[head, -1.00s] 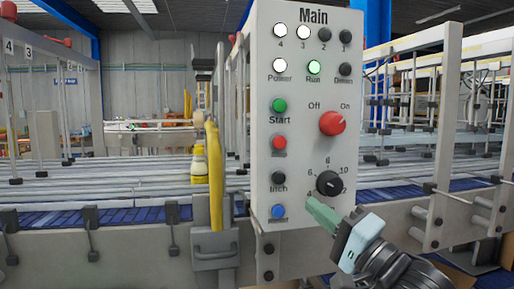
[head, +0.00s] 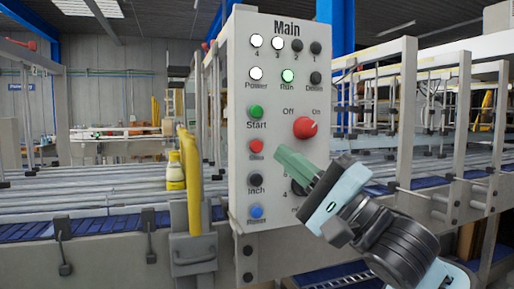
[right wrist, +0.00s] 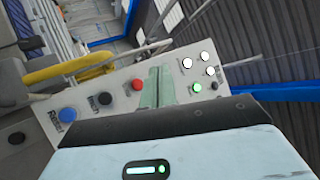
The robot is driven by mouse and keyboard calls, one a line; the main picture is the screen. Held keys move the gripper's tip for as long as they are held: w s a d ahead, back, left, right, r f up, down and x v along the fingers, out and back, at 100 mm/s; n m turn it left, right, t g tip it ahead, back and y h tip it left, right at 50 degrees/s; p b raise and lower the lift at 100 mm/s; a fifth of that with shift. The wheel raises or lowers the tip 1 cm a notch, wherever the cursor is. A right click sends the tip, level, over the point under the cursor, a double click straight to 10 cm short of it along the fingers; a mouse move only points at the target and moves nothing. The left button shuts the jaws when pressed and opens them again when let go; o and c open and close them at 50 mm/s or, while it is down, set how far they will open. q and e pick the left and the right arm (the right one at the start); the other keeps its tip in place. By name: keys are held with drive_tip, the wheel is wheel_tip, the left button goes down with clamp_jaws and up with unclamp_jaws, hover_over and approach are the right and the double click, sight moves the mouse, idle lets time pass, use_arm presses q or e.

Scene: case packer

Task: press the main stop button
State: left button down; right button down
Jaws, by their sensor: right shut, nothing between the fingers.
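The grey Main control panel (head: 285,195) stands upright in the head view. Its small red button (head: 256,146) sits in the left column, below the green Start button (head: 256,112) and above the black Inch button (head: 255,180). The label under the red button is too blurred to read. My right gripper (head: 283,155) is shut and empty, its green fingertips right of the red button and seemingly apart from it. In the right wrist view, the red button (right wrist: 137,84) shows just left of the green fingers (right wrist: 157,86), which hide part of the panel. My left gripper is not in view.
A red Off/On knob (head: 305,127) sits above my right fingers. A black dial (head: 299,187) is partly hidden behind my gripper. A yellow handle (head: 189,180) stands left of the panel, before the conveyor.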

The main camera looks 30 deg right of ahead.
sight(257, 146)
drive_tip(key=w, duration=0.2)
drive_tip(key=w+d, duration=0.1)
drive_tip(key=w, duration=0.2)
drive_tip(key=w+d, duration=0.1)
drive_tip(key=w, duration=0.2)
drive_tip(key=shift+w, duration=0.15)
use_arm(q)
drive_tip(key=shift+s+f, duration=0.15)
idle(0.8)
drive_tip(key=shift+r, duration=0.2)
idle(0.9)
use_arm(e)
drive_tip(key=shift+w+r, duration=0.1)
drive_tip(key=shift+w, duration=0.15)
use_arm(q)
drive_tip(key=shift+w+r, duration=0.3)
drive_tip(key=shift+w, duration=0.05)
use_arm(e)
drive_tip(key=shift+w+d, duration=0.1)
drive_tip(key=shift+w, duration=0.05)
